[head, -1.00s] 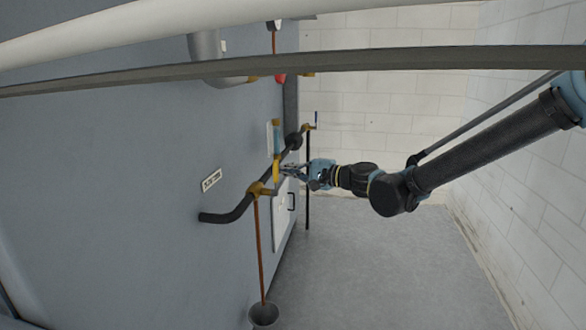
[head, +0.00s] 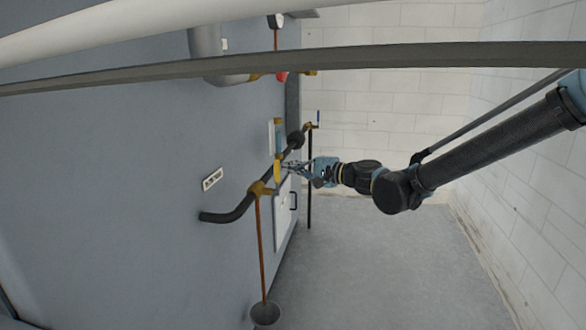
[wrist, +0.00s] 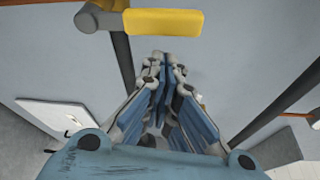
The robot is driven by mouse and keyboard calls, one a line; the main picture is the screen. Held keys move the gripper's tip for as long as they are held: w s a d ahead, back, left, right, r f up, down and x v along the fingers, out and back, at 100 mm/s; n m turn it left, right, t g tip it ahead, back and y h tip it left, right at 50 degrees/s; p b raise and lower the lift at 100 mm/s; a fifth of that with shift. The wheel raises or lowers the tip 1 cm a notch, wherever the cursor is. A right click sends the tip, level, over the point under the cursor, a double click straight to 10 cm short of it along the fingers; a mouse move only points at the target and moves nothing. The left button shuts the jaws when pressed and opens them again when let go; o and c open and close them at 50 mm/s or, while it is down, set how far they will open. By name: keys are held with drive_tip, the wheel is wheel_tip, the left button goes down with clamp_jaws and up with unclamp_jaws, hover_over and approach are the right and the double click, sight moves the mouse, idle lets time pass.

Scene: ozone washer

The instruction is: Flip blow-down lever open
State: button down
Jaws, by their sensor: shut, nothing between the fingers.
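A yellow-handled lever, apparently the blow-down lever (head: 278,171), sits on the dark pipe along the grey machine wall. In the wrist view its yellow handle (wrist: 165,22) lies crosswise at the top, with a grey pivot arm at its left end. My gripper (head: 289,170) is just right of the handle in the head view. In the wrist view my gripper (wrist: 162,62) is shut and empty, its fingertips just below the handle with a small apparent gap. I cannot tell whether they touch.
The dark pipe (head: 232,214) runs diagonally past the lever. A brass fitting (head: 260,189) and copper pipe lead down to a round drain cup (head: 265,312). A blue-handled valve (head: 318,116) stands behind. Grey floor (head: 380,270) lies clear at right.

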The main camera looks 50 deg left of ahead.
drive_tip(key=w+d, duration=0.5)
drive_tip(key=d, duration=0.2)
drive_tip(key=shift+w+d, duration=0.25)
drive_tip(key=shift+w, duration=0.1)
drive_tip(key=shift+w, duration=0.1)
idle(0.4)
